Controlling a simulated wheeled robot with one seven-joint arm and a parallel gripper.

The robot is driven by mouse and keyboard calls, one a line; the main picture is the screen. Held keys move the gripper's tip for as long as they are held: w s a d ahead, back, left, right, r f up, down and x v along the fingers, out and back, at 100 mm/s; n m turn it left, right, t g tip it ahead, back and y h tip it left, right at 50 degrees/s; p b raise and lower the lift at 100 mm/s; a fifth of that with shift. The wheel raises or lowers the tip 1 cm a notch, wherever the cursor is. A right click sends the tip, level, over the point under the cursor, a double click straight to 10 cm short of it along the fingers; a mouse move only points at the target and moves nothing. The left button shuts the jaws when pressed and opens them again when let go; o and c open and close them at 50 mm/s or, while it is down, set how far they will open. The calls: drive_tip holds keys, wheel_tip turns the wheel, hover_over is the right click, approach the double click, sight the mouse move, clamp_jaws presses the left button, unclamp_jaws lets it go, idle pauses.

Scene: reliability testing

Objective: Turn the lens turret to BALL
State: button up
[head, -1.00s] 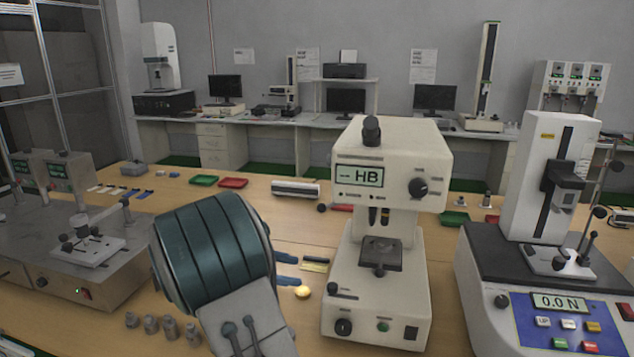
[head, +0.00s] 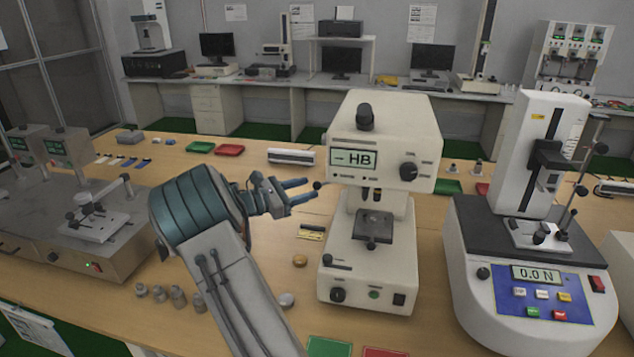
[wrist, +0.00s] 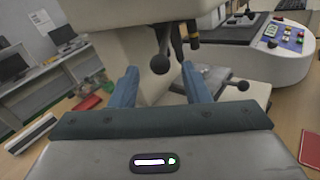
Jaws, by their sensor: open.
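The hardness tester (head: 384,140) is a cream machine whose screen (head: 353,158) reads "-- HB". Its lens turret (head: 377,192) hangs under the head, above the dark stage (head: 374,228). A lever with a dark ball knob (head: 317,185) sticks out to the left. My gripper (head: 311,189) is open and empty beside the tester's left side, with its fingertips close to that knob. In the wrist view, the knob (wrist: 160,64) shows between and just beyond the two blue fingers; I cannot tell whether they touch it. The turret's position markings are not readable.
A force tester (head: 540,240) stands to the right and another bench machine (head: 85,220) to the left. Small metal weights (head: 178,297), a brass disc (head: 300,260) and green and red trays (head: 229,150) lie on the wooden table. The tester's column is close ahead of the fingers.

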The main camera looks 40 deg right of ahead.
sight(317, 184)
drive_tip(key=shift+s+d+p, duration=0.15)
drive_tip(key=shift+s+d, duration=0.05)
drive_tip(key=shift+d, duration=0.85)
drive_tip(key=shift+s+d+p, duration=0.15)
drive_tip(key=shift+d, duration=0.9)
clamp_jaws()
